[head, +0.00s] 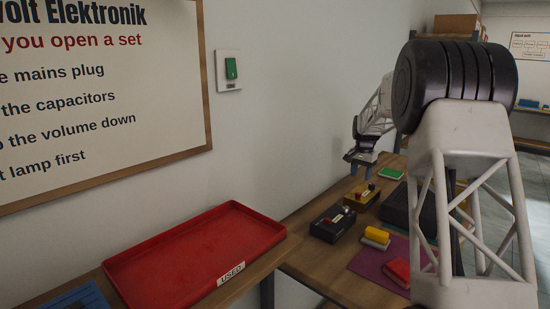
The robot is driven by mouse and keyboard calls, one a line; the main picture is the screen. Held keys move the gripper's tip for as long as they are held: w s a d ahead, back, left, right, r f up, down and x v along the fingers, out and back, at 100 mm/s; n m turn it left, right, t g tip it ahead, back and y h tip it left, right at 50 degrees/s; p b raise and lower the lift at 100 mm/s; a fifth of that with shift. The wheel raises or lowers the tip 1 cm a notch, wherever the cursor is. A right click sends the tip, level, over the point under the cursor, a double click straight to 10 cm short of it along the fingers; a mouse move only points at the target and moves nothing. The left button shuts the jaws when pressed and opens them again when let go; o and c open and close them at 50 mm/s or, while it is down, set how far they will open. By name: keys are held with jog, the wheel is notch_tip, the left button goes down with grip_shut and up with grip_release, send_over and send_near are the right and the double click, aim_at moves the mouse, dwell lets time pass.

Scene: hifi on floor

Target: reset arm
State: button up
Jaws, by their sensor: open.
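My gripper (361,168) hangs at the end of my arm, above the far part of the wooden bench and close to the wall. Its two bluish fingers point down and stand apart, with nothing seen between them. A gold-coloured box (361,196) with a red part on top sits just below it. A black box (332,223) with a red and a silver part on top stands nearer to the camera. My own arm hides part of the bench's right side.
A red tray (190,255) labelled USED lies empty at the front left. A yellow block (376,236), a red block (397,272) on a purple mat (371,262), and a green item (390,173) lie on the bench (318,262). A green wall switch (231,68) is above.

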jog(key=s+a+r+n, duration=0.1)
jog(key=s+a+r, duration=0.35)
jog(key=s, duration=0.55)
jog(key=s+a+r+n+t, duration=0.1)
jog(key=s+a+r+n, duration=0.3)
jog(key=s, duration=0.6)
jog(key=s+a+r+m, duration=0.1)
jog(key=s+a+r, duration=0.2)
jog(key=s+a, duration=0.5)
jog(key=s+a+f+n, duration=0.1)
jog(key=s+f, duration=0.1)
jog(key=s, duration=1)
jog(key=s+a+f+n+t, duration=0.1)
jog(key=s+a+f+n, duration=0.1)
jog(key=s, duration=1)
jog(key=s+a+f+n, duration=0.1)
jog(key=s+a+f, duration=0.1)
jog(key=s, duration=0.9)
jog(key=shift+s+f+n+t, duration=0.3)
jog(key=shift+s+f+n, duration=0.1)
jog(key=shift+f, duration=0.45)
jog(key=shift+o, duration=0.5)
jog(key=shift+w+r, duration=0.1)
jog(key=shift+w, duration=0.05)
